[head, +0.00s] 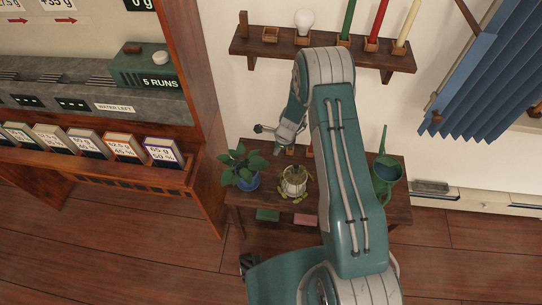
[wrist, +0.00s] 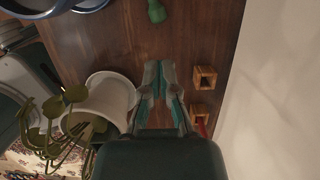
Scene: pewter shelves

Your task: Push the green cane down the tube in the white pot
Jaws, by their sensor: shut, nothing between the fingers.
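The white pot (head: 294,190) stands on the low wooden table and holds an olive-green plant. In the wrist view the white pot (wrist: 122,94) is left of my gripper (wrist: 160,68), with the plant's stems spreading left. My gripper's fingers are together, with nothing between them, over the table beside the pot. In the head view my gripper (head: 280,149) is at the table's back edge, behind the pot. A green cane (head: 348,18) stands upright at the wall shelf. I cannot make out a tube or a cane in the white pot.
A leafy plant in a blue pot (head: 248,183) stands left of the white pot; a green watering can (head: 386,172) stands right. Small wooden holders (wrist: 205,77) line the table's wall side. The wall shelf (head: 290,49) also bears a red cane (head: 377,22) and a cream cane (head: 406,25).

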